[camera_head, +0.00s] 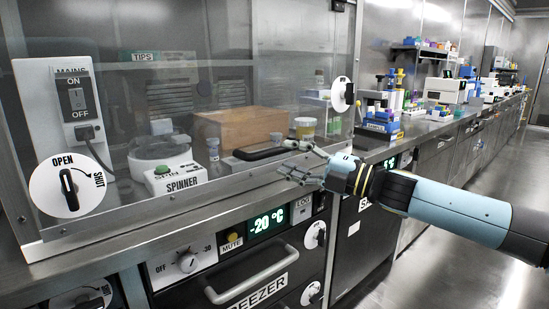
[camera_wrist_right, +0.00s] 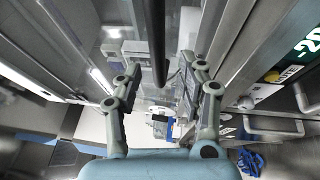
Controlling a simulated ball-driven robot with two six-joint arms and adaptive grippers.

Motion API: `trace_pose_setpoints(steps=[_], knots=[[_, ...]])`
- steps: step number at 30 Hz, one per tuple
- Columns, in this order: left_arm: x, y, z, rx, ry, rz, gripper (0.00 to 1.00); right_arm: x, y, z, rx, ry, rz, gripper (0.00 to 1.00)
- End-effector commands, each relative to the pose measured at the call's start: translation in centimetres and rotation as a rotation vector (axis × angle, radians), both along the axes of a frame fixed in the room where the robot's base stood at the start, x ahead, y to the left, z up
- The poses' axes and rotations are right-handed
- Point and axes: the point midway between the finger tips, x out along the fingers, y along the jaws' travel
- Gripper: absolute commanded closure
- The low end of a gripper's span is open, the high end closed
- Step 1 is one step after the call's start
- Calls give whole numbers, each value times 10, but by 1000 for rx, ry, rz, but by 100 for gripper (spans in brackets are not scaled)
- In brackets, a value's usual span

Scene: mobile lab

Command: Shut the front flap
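The front flap (camera_head: 225,75) is a large clear panel across the front of the cabinet. Its lower edge appears to run along the metal front rim. A black bar handle (camera_head: 262,153) sits low on it. My right gripper (camera_head: 292,160) is at the right end of this handle, its fingers spread. In the right wrist view, my right gripper (camera_wrist_right: 160,65) is open, and the black bar (camera_wrist_right: 156,40) lies between its fingers, with no clear contact. A white OPEN/SHUT dial (camera_head: 70,187) is at the lower left, and another dial (camera_head: 342,94) is at the right. My left gripper is out of view.
Behind the panel are a wooden box (camera_head: 240,128), a spinner (camera_head: 177,178) and a power switch box (camera_head: 70,105). A freezer (camera_head: 250,265) with a bar handle is below. Lab devices (camera_head: 380,112) stand on the bench to the right. The aisle floor (camera_head: 470,265) is clear.

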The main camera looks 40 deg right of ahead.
Motion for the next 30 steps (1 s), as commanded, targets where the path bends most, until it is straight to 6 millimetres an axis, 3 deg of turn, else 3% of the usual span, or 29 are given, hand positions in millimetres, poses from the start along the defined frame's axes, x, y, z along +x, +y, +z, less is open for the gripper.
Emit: trace_pose_setpoints(steps=[9,20,30], knots=[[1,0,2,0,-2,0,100,34,17,8,3,-2,-3,60],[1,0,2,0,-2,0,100,38,19,7,1,0,-1,60],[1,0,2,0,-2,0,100,38,19,7,1,0,-1,100]])
